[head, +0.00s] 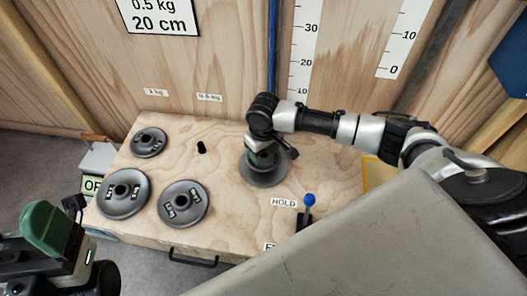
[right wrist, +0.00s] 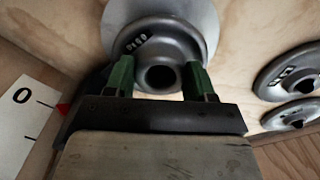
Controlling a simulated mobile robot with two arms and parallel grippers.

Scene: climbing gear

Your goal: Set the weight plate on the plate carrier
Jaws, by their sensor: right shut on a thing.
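A dark grey weight plate (right wrist: 170,45) with a raised, holed hub is in my right gripper (right wrist: 158,76). The green fingers are shut on opposite sides of the hub. In the head view the right gripper (head: 262,150) points down over a round grey disc (head: 262,180) at the middle of the bench; the gripper hides its centre. In the right wrist view a paler disc (right wrist: 207,18) shows behind the plate, perhaps the plate carrier; I cannot tell whether they touch. My left gripper (head: 48,230) is at lower left, away from the plates; its jaw opening is unclear.
Three other plates lie on the bench's left: a small one (head: 149,142) and two larger ones (head: 123,194) (head: 183,204). A short black peg (head: 201,148) stands bare. A blue-knobbed lever (head: 309,201) is by the HOLD label. Scales line the back wall.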

